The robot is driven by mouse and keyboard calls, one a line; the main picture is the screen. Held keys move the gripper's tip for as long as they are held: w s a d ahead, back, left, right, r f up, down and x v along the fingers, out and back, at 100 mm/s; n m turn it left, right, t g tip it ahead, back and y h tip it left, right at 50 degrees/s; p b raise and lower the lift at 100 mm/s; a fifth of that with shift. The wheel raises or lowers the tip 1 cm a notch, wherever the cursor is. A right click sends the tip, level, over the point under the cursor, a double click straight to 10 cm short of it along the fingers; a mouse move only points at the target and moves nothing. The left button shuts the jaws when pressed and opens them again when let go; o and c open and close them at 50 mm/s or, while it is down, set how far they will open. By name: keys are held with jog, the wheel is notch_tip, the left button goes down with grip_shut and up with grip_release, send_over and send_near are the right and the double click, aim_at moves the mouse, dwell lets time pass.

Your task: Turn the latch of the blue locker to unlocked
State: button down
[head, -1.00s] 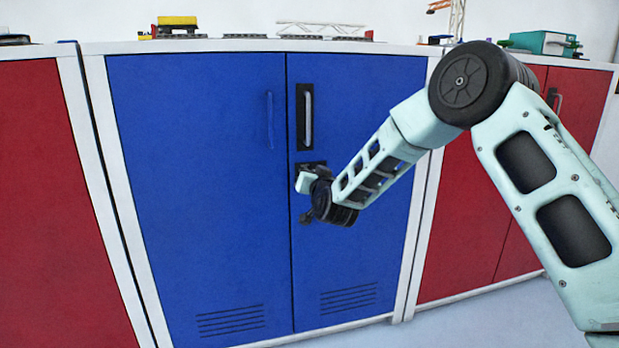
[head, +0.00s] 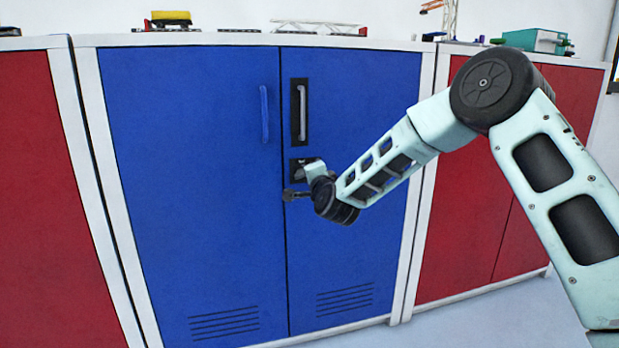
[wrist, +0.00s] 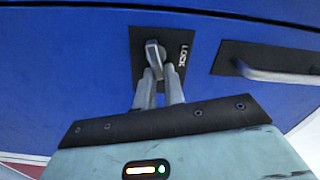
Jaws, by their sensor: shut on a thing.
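The blue locker (head: 190,200) has two doors, and its latch sits on the right door below the handle. The black latch plate (head: 297,166) is partly covered by my gripper (head: 306,170) in the head view. In the wrist view, the grey latch knob (wrist: 153,56) stands on the black plate (wrist: 141,42), with the word LOCK to its right. My gripper (wrist: 159,84) is shut on the knob, one finger on each side of it. The fingers hide the knob's near end.
A light handle (head: 302,112) on a black plate stands above the latch, and a blue handle (head: 264,113) is on the left door. Red lockers flank the blue one on the left (head: 35,200) and right (head: 455,220). Small models stand on top. The floor (head: 470,318) in front is clear.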

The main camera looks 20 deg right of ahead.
jog(key=shift+a+f+m+b, duration=0.1)
jog(key=shift+f+m+b, duration=0.15)
jog(key=shift+m, duration=0.55)
jog(key=shift+a+f+m+b, duration=0.1)
jog(key=shift+f+m+b, duration=0.15)
jog(key=shift+m, duration=0.55)
jog(key=c, duration=1.5)
grip_release()
jog(key=shift+r, duration=0.1)
jog(key=shift+s+d, duration=0.1)
jog(key=s+p, duration=0.4)
jog(key=s, duration=1.3)
jog(key=shift+s, duration=0.15)
